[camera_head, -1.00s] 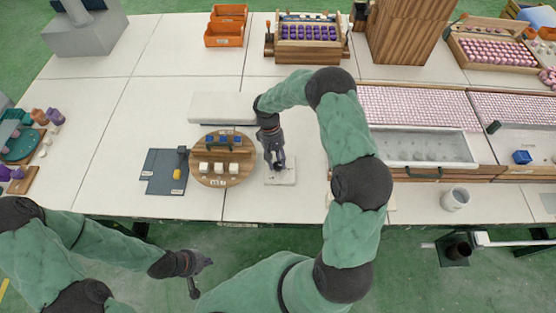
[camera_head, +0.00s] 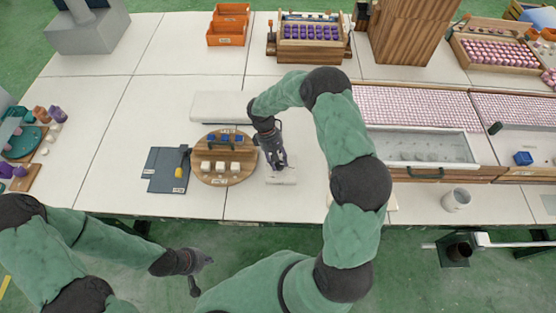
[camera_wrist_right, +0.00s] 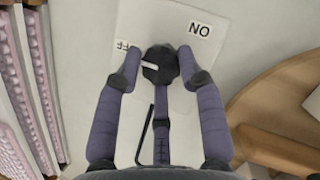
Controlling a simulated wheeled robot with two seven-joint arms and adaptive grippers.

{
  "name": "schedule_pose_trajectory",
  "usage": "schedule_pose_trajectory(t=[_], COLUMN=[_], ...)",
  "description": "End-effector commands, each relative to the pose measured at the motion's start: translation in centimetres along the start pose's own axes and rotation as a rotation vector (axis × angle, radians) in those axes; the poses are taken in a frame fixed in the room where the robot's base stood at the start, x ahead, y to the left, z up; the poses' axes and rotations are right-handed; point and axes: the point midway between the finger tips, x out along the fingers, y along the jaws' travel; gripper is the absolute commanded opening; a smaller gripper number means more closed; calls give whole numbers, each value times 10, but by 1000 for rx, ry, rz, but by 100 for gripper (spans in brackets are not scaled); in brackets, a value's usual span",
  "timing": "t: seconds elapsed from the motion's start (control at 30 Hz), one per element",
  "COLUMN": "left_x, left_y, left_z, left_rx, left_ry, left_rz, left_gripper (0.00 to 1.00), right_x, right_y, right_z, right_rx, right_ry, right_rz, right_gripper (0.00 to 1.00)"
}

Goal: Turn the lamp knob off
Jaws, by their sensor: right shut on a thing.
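The lamp knob (camera_wrist_right: 160,65) is dark, with a white pointer line, on a pale plate (camera_wrist_right: 178,95). In the right wrist view the pointer lies toward the left, near the partly hidden OFF label (camera_wrist_right: 124,45); the ON label (camera_wrist_right: 199,29) is to the knob's upper right. My right gripper (camera_wrist_right: 160,72) is shut on the knob, with its fingers around it. In the head view my right gripper (camera_head: 278,163) is over the plate (camera_head: 284,177) and hides the knob. My left gripper (camera_head: 200,268) is in front of the table, empty; its jaws are unclear.
A round wooden board (camera_head: 223,181) with white and blue blocks stands just left of the plate. A dark blue mat (camera_head: 160,182) lies further left. A pale slab (camera_head: 220,107) is behind. A trough (camera_head: 430,149) and a cup (camera_head: 456,200) are to the right.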

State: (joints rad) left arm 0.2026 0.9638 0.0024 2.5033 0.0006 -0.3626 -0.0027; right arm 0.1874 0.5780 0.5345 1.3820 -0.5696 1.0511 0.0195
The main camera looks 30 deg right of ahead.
Motion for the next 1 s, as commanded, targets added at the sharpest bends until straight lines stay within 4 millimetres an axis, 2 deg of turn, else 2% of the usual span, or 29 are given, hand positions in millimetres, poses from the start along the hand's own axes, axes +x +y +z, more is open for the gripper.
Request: schedule_pose_trajectory(t=[0.1,0.13,0.2,0.57,0.77,1.0], left_x=[0,0,0,0,0,0], left_y=[0,0,0,0,0,0], left_z=[0,0,0,0,0,0], left_rx=[0,0,0,0,0,0], left_ry=[0,0,0,0,0,0], left_rz=[0,0,0,0,0,0], left_gripper=[0,0,0,0,0,0], right_x=[6,6,6,-2,-30,-78], right_y=[-6,-6,-5,-2,-2,-2], right_z=[6,6,5,2,1,2], right_rx=[-6,-6,-5,-1,0,-2], right_ry=[-23,-23,-21,-8,-6,-9], right_rz=[-9,-9,-9,-3,-2,-3], right_gripper=[6,44,59,59,59,59])
